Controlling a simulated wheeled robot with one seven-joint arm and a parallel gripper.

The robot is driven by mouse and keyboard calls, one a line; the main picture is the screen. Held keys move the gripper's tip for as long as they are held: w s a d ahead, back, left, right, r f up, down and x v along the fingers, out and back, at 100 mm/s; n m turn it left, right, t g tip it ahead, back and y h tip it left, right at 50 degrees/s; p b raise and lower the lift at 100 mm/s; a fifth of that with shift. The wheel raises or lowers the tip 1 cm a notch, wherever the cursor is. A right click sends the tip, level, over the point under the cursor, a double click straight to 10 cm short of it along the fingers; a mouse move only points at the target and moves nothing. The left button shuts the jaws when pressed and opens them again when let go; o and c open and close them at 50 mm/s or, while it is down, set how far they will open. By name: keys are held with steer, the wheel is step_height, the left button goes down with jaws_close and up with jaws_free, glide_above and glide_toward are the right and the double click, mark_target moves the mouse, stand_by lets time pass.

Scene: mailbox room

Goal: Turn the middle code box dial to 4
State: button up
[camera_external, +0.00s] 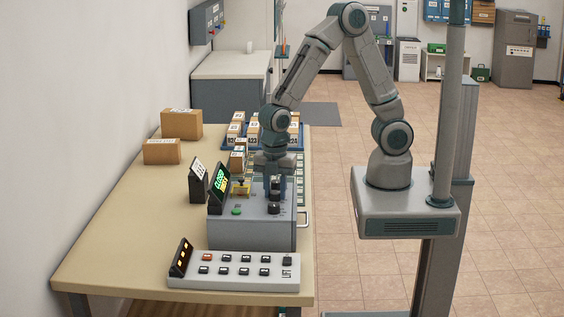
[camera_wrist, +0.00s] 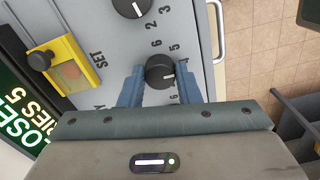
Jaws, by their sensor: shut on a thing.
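The grey code box (camera_external: 252,232) stands on the long table, with black dials along its right side. My gripper (camera_external: 276,188) points down over the box from behind. In the wrist view, its two blue fingers (camera_wrist: 160,78) are shut on the sides of a black dial (camera_wrist: 159,68). That dial's white mark points roughly right, toward the printed numbers. Another dial (camera_wrist: 131,6) shows at the top edge, apart from the fingers. In the external view, the nearest dial (camera_external: 273,208) stands in front of the gripper. The gripper's body hides part of the box.
A yellow slide with a black knob (camera_wrist: 68,68) and a lit display (camera_wrist: 24,118) lie left of the fingers. A handle (camera_external: 304,218) sits on the box's right side. A button panel (camera_external: 235,271) is in front; parcels (camera_external: 181,124) and a blue tray stand behind.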

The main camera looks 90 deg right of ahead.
mark_target(275, 192)
stand_by(0.3)
steer(key=o, duration=1)
steer(key=shift+r, duration=0.1)
step_height(275, 192, up, 14)
steer(key=shift+f+b, duration=0.15)
steer(key=shift+b, duration=0.2)
steer(key=s+d+m+t, duration=0.1)
steer(key=s+d+m, duration=0.3)
steer(key=d+m, duration=0.1)
steer(key=s+d+r+m+t, duration=0.1)
steer(key=s+d+m, duration=0.3)
steer(key=d, duration=0.3)
steer(key=s+d+r+m+t, duration=0.1)
steer(key=s+d+m, duration=0.3)
steer(key=d+m, duration=0.2)
steer(key=shift+m+t, duration=0.3)
